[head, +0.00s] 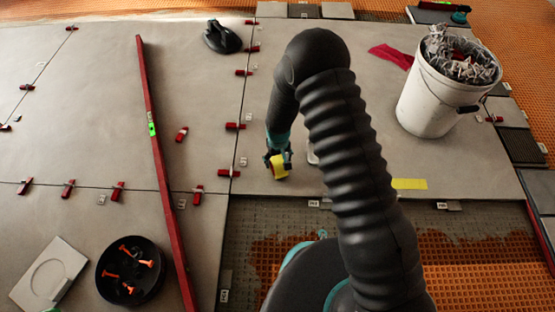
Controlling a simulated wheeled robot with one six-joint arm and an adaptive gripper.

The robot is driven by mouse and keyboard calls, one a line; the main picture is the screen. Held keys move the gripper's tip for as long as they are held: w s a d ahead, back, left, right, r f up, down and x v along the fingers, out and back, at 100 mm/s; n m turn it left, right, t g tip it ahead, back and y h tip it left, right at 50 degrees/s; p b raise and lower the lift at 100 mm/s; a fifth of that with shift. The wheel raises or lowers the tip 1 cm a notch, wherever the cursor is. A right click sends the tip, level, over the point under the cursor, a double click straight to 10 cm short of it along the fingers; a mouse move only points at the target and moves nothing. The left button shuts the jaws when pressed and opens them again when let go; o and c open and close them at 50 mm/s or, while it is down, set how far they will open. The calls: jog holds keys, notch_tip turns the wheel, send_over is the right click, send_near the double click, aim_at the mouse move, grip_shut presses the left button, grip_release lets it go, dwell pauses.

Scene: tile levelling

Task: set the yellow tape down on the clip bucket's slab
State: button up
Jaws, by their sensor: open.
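The yellow tape (280,169), a small roll, is at the left part of the clip bucket's slab (460,160), near its front edge. My gripper (277,157) is open, with its fingers at the tape from above. I cannot tell whether the fingers touch it; the tape looks to be on the slab, but its underside is hard to see. The white clip bucket (425,103), filled with grey clips, stands upright on the same slab at the back right. My arm hides the middle of the slab.
A long red level (146,90) lies across the left slabs. A black bowl (130,272) of orange pieces is at the front left. Red wedges (197,194) stand along the joints. A red cloth (391,56) and a flat yellow strip (409,184) lie on the bucket's slab.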

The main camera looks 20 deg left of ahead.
notch_tip(320, 180, up, 12)
jog(key=p, duration=0.1)
jog(key=shift+f, duration=0.2)
jog(key=shift+s+d+r, duration=0.1)
jog(key=s+d+r+m+t, duration=0.1)
jog(key=d+r+m, duration=0.1)
jog(key=d+r, duration=0.85)
jog(key=s+d+r+m+t, duration=0.1)
jog(key=d+r, duration=0.5)
jog(key=r, duration=0.9)
jog(key=s+d+r+m+t, duration=0.1)
jog(key=s+d+r+m, duration=0.1)
jog(key=s+d+r, duration=0.4)
jog(key=s+d+r+m+t, duration=0.2)
jog(key=s+d+r, duration=0.4)
jog(key=s, duration=0.7)
jog(key=d, duration=0.2)
jog(key=shift+s+d+r, duration=0.2)
jog(key=shift+s+d, duration=0.1)
jog(key=shift+d, duration=0.05)
notch_tip(320, 180, up, 5)
jog(key=p, duration=0.5)
jog(key=shift+r+p, duration=0.2)
jog(key=shift+p, duration=0.15)
